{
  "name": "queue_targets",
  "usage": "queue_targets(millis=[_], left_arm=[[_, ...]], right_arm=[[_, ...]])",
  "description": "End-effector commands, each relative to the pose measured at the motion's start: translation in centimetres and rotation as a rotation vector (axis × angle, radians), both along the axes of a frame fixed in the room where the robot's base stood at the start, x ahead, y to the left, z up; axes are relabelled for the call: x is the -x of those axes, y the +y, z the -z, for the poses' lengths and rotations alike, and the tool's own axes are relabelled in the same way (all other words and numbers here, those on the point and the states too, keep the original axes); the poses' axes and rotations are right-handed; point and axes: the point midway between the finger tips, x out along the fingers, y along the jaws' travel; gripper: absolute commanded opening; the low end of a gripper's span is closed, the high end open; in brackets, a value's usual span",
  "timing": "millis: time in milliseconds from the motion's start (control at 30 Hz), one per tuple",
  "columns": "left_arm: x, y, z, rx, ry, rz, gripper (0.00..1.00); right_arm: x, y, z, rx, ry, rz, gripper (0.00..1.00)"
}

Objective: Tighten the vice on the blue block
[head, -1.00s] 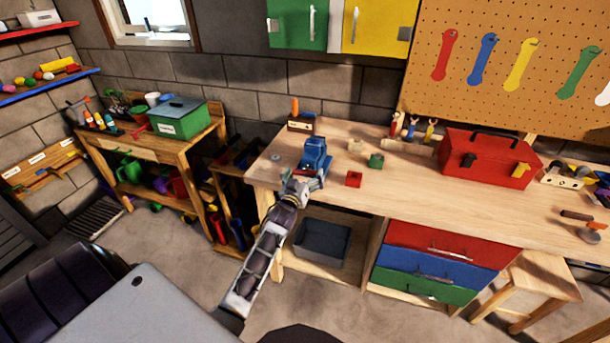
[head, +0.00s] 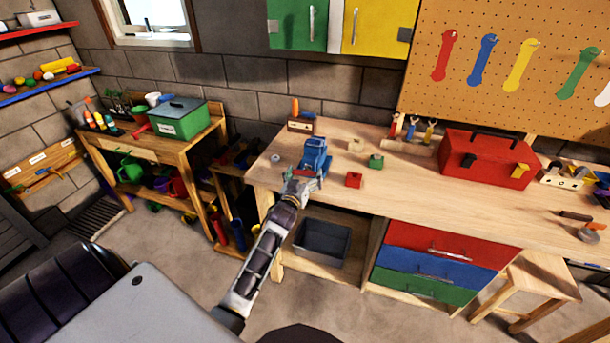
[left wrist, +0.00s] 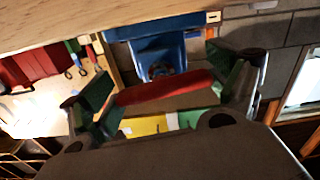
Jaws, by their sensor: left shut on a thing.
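The blue vice (head: 315,157) is fixed at the front left edge of the workbench (head: 440,195). My left gripper (head: 298,186) is at the front of the vice, at the bench edge. In the left wrist view the vice (left wrist: 160,48) is beyond my fingers, and a red bar, the vice handle (left wrist: 160,92), lies between them. My left gripper is shut on this handle. I cannot make out the blue block apart from the blue vice. The jaw gap is not clear in either view. My right gripper is not in view.
A red block (head: 354,180), a green block (head: 376,161) and a pale wooden block (head: 356,145) lie right of the vice. A red toolbox (head: 485,160) stands further right. A dark bin (head: 322,242) is on the shelf below. The bench front between vice and toolbox is mostly clear.

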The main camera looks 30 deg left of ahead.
Motion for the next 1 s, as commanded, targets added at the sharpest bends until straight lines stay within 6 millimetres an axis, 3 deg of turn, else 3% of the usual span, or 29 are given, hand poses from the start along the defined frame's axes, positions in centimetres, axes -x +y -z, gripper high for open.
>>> queue_targets(millis=[233, 600, 633, 700, 1000], left_arm=[[0.03, 0.06, -0.02, -0.112, 0.028, 0.0, 0.65], [0.04, 0.05, 0.06, -0.128, 0.032, 0.0, 0.65], [0.04, 0.05, 0.06, -0.128, 0.032, 0.0, 0.93], [0.04, 0.05, 0.06, -0.127, 0.032, 0.0, 1.0], [0.03, 0.07, 0.02, -0.127, 0.031, 0.0, 1.0]], right_arm=[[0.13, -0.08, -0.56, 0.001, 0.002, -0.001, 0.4], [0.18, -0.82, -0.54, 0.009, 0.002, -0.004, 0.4], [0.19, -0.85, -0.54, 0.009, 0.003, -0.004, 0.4], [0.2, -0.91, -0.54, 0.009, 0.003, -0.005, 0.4], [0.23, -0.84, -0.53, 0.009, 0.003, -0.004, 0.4]])
